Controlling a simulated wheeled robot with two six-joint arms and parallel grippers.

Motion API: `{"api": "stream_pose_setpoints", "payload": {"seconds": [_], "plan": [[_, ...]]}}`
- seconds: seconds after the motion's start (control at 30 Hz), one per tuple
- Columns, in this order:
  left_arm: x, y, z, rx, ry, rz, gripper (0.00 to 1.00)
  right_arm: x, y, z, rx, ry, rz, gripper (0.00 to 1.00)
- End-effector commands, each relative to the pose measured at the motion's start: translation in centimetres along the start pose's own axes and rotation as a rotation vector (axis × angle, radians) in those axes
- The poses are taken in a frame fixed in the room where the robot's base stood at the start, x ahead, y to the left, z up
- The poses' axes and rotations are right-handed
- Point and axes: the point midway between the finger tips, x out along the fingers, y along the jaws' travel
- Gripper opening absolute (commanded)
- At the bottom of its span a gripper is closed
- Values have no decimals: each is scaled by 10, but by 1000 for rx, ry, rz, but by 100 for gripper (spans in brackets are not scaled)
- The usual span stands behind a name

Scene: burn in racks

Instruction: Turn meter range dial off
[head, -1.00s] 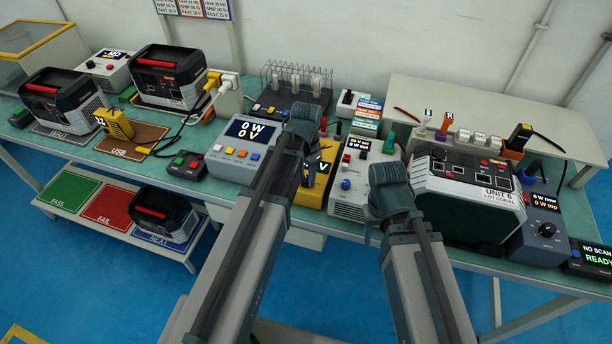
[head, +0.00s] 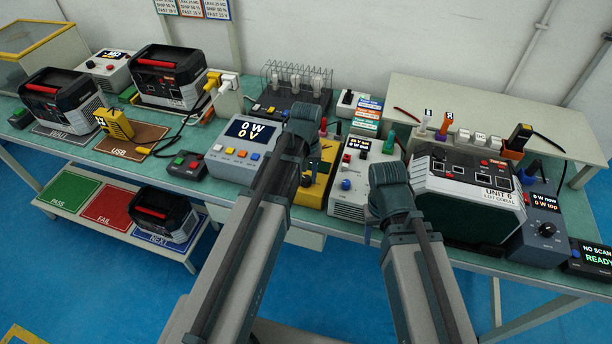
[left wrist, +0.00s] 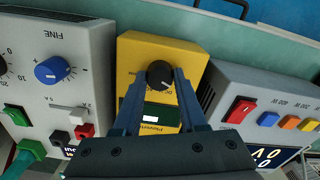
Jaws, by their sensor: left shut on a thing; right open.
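The meter is a yellow box (head: 316,190) standing between the bench supplies; it also shows in the left wrist view (left wrist: 135,58). Its black round range dial (left wrist: 160,73) carries a pale pointer mark towards the lower right in that view. My left gripper (left wrist: 160,82) is shut on the dial, one finger on each side. The meter's small display (left wrist: 160,113) shows between the fingers and looks dark and partly pale, with no readable number. In the head view my left arm hides part of the meter. My right gripper is hidden behind its own arm.
A grey supply with a blue FINE knob (left wrist: 51,70) stands close on one side of the meter. A grey unit with a red switch (left wrist: 240,110) and coloured buttons stands on the other. The large UNIT 6 box (head: 470,195) sits right of my right arm.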

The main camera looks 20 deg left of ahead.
Motion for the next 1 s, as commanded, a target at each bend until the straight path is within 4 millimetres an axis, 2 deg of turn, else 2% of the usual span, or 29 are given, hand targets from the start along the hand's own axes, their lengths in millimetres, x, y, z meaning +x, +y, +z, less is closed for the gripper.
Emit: {"api": "stream_pose_setpoints", "payload": {"seconds": [0.3, 0.83, 0.87, 1.0], "plan": [[0, 0, 0, -108, -1, 0, 0, 0, 0, 0, 0, 0, 0, 54], [0, 0, 0, -130, -1, 0, 0, 0, 0, 0, 0, 0, 0, 54], [0, 0, 0, -130, -1, 0, 43, 0, 0, 0, 0, 0, 0, 54], [0, 0, 0, -129, -1, 0, 68, 0, 0, 0, 0, 0, 0, 54]]}}
